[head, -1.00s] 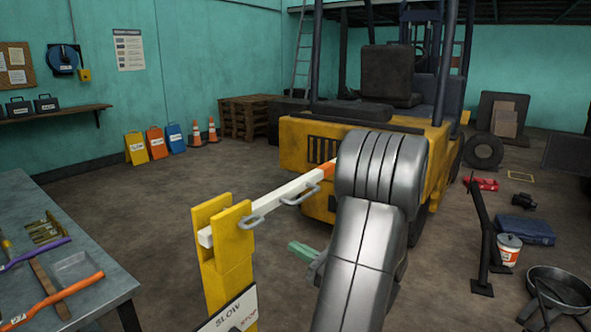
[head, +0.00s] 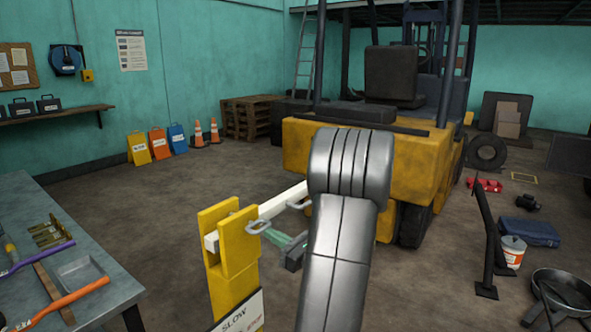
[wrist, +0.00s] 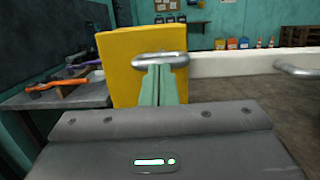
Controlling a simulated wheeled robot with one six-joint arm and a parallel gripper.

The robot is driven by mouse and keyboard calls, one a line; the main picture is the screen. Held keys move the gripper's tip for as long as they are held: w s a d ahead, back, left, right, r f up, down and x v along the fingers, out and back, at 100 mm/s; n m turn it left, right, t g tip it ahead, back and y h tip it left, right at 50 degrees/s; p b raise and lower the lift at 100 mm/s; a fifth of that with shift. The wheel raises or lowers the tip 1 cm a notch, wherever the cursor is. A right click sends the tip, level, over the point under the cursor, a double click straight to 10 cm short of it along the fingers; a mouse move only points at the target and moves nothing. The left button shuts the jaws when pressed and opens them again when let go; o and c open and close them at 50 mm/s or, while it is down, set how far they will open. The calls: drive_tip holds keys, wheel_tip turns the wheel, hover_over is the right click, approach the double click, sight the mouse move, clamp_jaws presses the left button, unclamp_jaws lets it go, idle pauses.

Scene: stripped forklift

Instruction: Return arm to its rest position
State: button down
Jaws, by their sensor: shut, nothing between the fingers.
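My gripper (wrist: 158,87) has green fingers, shut with nothing between them. In the wrist view its tips point at a grey metal handle (wrist: 160,60) on the yellow post (wrist: 120,70); I cannot tell whether they touch. In the head view my gripper (head: 283,240) is partly hidden by my grey arm, just right of the post (head: 236,255) and below the white bar (head: 282,199). The bar rests in the slot at the top of the post and carries metal handles. Its far end is hidden behind my arm.
A workbench (head: 110,270) with tools stands at the left. The yellow forklift (head: 410,170) stands behind my arm. A black stand (head: 488,245), a white bucket (head: 512,250), a blue case (head: 528,232) and a round pan (head: 563,292) are at the right. Open floor lies between bench and forklift.

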drive_tip(key=r+b+v, duration=0.1)
drive_tip(key=b+v, duration=0.1)
drive_tip(key=v, duration=1.8)
drive_tip(key=s+a, duration=0.1)
drive_tip(key=s+a+n+g+p, duration=0.1)
drive_tip(key=s+g+p, duration=0.1)
drive_tip(key=shift+s+a+r+n, duration=0.35)
drive_tip(key=shift+s+a+n, duration=0.05)
